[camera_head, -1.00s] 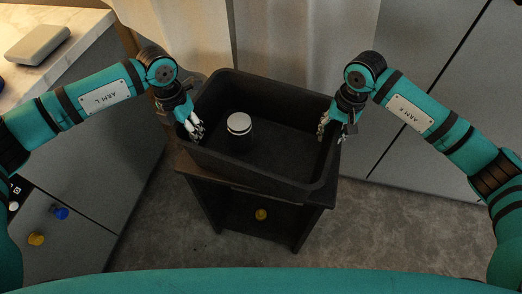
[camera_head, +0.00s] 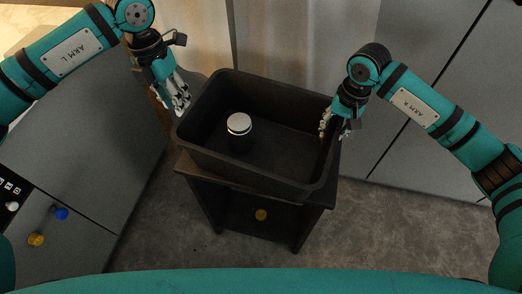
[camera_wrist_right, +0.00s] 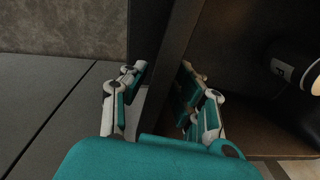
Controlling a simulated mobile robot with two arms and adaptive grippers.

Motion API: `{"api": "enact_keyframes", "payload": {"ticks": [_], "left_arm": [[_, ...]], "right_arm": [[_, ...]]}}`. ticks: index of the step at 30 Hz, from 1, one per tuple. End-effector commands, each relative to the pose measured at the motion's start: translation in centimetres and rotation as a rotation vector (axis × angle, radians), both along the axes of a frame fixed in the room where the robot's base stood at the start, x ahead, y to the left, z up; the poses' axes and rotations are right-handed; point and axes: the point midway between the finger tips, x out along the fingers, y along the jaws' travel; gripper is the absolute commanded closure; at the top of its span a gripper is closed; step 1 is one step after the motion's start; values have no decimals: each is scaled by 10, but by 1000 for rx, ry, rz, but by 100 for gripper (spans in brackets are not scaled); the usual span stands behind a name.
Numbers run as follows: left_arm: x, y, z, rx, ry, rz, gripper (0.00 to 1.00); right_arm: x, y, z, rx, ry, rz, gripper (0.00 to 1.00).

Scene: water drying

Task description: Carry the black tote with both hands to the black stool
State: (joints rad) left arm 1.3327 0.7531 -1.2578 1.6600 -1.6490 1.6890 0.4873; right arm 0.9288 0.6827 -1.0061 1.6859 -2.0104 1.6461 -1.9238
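The black tote (camera_head: 205,163) stands upright on a dark stool-like stand (camera_head: 200,190) and overhangs its edges slightly. A dark cylinder with a white top (camera_head: 239,124) stands inside the tote. My left gripper (camera_head: 180,106) is empty, above and outside the tote's left rim, apart from it, with its fingers spread. My right gripper (camera_head: 332,130) is at the tote's right wall. In the right wrist view its fingers (camera_wrist_right: 163,75) straddle the wall (camera_wrist_right: 183,35), one outside and one inside, seemingly without pinching it. The tote's near wall hides part of its floor.
A grey cabinet (camera_head: 90,150) with a light countertop is at left, with blue and yellow knobs on its front. Grey cabinet doors (camera_head: 440,60) are at right, a curtain (camera_head: 300,40) behind. Floor shows on both sides.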

Motion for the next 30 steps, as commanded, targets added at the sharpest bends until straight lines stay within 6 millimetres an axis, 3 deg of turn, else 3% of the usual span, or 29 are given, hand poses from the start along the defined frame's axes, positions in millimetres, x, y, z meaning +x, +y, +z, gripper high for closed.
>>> {"api": "enact_keyframes", "payload": {"ticks": [6, 13, 18, 30], "left_arm": [[0, 0, 0, 0, 0, 0, 71], [0, 0, -1, 0, 0, 0, 71], [0, 0, -1, 0, 0, 0, 71], [0, 0, -1, 0, 0, 0, 71]], "right_arm": [[-1, -5, 49, 0, -5, 1, 71], [-2, -8, 88, 0, -3, -1, 71], [-4, -9, 100, 0, 0, -1, 71], [-4, -9, 101, 0, 0, -1, 71]]}}
